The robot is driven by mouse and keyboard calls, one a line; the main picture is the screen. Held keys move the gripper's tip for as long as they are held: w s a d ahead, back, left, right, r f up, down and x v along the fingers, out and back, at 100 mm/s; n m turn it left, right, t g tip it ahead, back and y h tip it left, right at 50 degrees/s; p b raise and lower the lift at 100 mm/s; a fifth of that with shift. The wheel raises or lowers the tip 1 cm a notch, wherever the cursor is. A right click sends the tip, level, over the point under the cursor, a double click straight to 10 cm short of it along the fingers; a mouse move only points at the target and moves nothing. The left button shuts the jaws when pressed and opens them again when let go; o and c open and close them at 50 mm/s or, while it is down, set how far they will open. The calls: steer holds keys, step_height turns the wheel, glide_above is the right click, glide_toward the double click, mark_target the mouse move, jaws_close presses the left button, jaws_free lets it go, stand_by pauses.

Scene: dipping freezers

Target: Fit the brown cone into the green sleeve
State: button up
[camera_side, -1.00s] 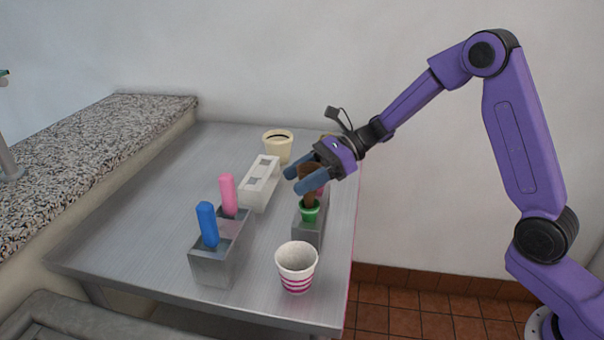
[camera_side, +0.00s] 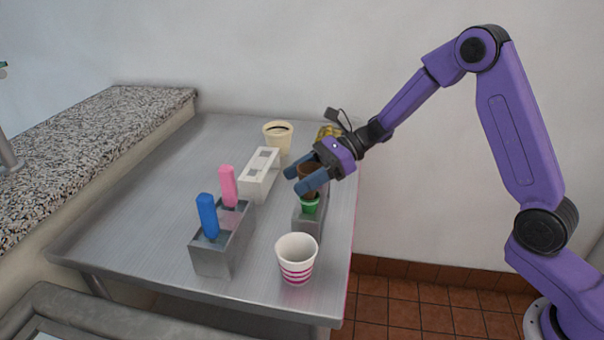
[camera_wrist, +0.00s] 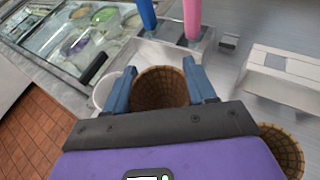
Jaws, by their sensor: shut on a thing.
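My gripper (camera_side: 305,181) is shut on the brown cone (camera_side: 309,171), which is upright with its wide end up. In the wrist view the cone (camera_wrist: 160,88) is between my two blue fingers, its open mouth facing the camera. The green sleeve (camera_side: 310,206) stands in a grey holder (camera_side: 306,225) directly under the cone. The cone's lower part meets the sleeve's rim and seems to be at least partly inside. The tip is hidden, so I cannot tell how deep it sits.
A white paper cup with pink stripes (camera_side: 296,259) stands in front of the holder. A metal holder (camera_side: 223,249) with blue (camera_side: 207,216) and pink (camera_side: 228,186) sticks is left.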

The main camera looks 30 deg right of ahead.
steer(key=shift+f, duration=1.65)
steer(key=o, duration=1.1)
steer(key=v, duration=1.7)
steer(key=shift+d+r, duration=0.2)
